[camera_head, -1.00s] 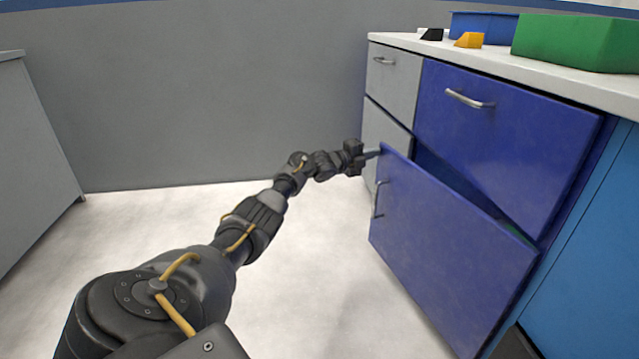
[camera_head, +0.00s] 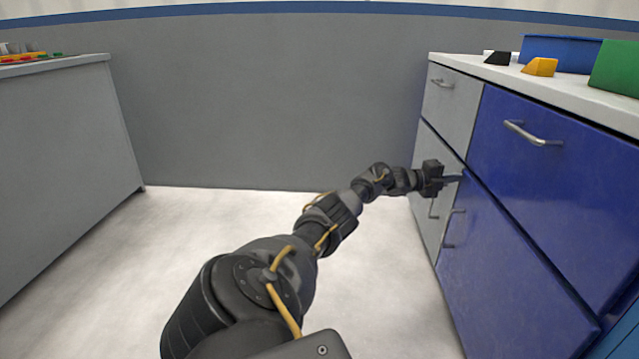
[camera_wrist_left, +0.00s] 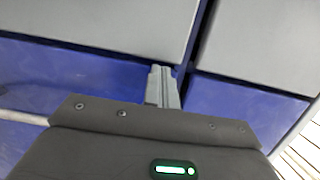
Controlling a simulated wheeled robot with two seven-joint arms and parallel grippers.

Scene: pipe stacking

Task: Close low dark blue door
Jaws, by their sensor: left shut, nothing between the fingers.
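The low dark blue door (camera_head: 500,275) is at the lower right of the head view, below a dark blue drawer (camera_head: 565,155). It looks flush or nearly flush with the cabinet front. Its metal handle (camera_head: 451,229) is near its left edge. My left gripper (camera_head: 455,178) is shut and empty, with its fingertips at the door's upper left corner. I cannot tell whether they touch it. In the left wrist view the grey fingers (camera_wrist_left: 162,85) are together, in front of blue and grey panels. My right gripper is not in view.
A grey drawer (camera_head: 450,105) and a grey lower door (camera_head: 428,185) adjoin the blue fronts. On the counter (camera_head: 465,63) are a black block (camera_head: 498,58), a yellow block (camera_head: 540,67), a blue bin (camera_head: 560,50) and a green bin (camera_head: 617,70). The floor (camera_head: 215,235) is clear.

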